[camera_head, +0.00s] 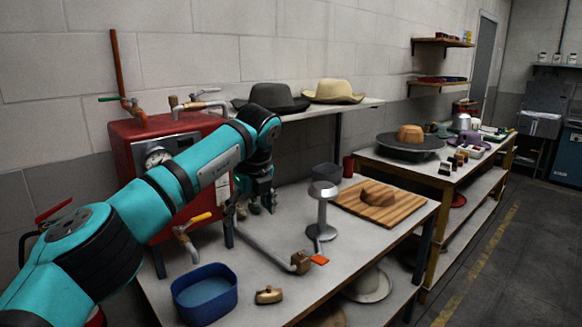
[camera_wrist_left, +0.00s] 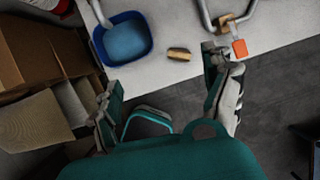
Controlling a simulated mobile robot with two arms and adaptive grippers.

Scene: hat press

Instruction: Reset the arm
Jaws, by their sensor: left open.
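My left arm comes in from the left in the head view, over the near table. Its gripper (camera_head: 256,203) points down in front of the red boiler, partly hidden by the arm. In the left wrist view the two fingers of the left gripper (camera_wrist_left: 168,95) are spread wide with nothing between them. Beyond them lie the table edge, a small brown wooden piece (camera_wrist_left: 179,54) and a blue tub (camera_wrist_left: 122,38). My right gripper is not in view.
The red boiler (camera_head: 128,134) with gauge and pipes stands behind my arm. The blue tub (camera_head: 205,292), a metal stand (camera_head: 322,212), a pipe with an orange handle (camera_head: 319,260) and a wooden board (camera_head: 400,208) are on the table (camera_head: 262,262). Floor at right is clear.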

